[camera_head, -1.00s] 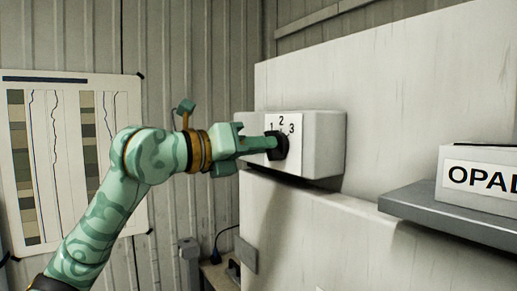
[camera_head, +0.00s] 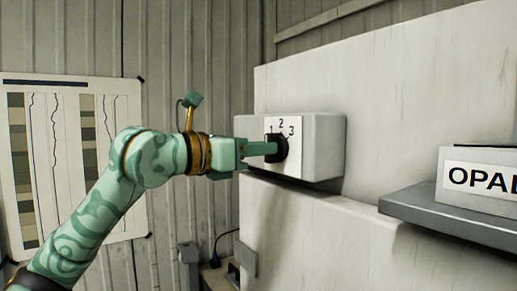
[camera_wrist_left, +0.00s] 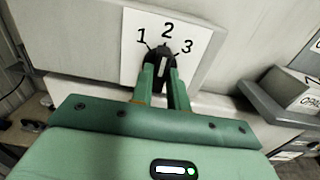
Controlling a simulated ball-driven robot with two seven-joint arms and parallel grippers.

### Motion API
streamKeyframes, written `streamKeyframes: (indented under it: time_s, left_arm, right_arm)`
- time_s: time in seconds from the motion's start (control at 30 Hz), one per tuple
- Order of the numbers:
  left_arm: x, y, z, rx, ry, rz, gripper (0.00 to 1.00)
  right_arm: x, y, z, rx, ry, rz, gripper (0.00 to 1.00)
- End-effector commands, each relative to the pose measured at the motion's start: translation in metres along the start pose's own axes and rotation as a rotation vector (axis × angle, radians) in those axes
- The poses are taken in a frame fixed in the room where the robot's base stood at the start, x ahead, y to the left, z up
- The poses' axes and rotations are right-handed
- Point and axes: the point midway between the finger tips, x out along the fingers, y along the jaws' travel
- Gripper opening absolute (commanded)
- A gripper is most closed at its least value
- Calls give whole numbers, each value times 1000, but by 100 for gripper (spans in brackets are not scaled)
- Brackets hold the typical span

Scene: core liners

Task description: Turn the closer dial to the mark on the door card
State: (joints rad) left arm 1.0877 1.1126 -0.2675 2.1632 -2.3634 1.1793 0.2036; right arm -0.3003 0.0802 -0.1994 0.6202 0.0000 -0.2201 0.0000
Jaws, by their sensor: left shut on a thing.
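The black closer dial (camera_head: 281,148) sits on a white plate (camera_head: 298,127) marked 1, 2 and 3, on the front of a pale closer box (camera_head: 322,145). In the left wrist view the dial (camera_wrist_left: 158,57) carries a white line that points up, roughly toward the 2. My left gripper (camera_head: 270,150) reaches in from the left. Its two fingers (camera_wrist_left: 164,80) are shut on the dial, one on each side, and hide part of its lower edge. I cannot make out a door card with a mark. My right gripper is not in view.
A grey shelf (camera_head: 450,212) juts out at the right with a box (camera_head: 480,178) labelled "OPAL", cut off by the frame. A chart (camera_head: 62,150) hangs on the corrugated wall at the left. Below the closer box is a large pale panel (camera_head: 340,245).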

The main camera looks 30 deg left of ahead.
Motion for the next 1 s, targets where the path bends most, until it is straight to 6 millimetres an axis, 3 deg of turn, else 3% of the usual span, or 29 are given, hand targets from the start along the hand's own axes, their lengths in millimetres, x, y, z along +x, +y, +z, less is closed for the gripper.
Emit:
streamKeyframes:
  time_s: [0.2,0.23,0.3,0.67,0.77,1.0]
  left_arm:
    - [1,0,-2,-3,7,-1,0]
    - [1,0,-2,-3,7,-1,22]
    - [0,0,-2,-3,6,-1,38]
    - [-6,1,-2,-1,0,2,38]
    - [-20,1,-4,0,0,3,38]
    - [-83,2,-9,2,3,7,38]
  right_arm:
    - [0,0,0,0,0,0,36]
    - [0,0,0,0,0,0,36]
    - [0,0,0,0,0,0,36]
    - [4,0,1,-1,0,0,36]
    - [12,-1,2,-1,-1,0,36]
    - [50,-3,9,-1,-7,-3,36]
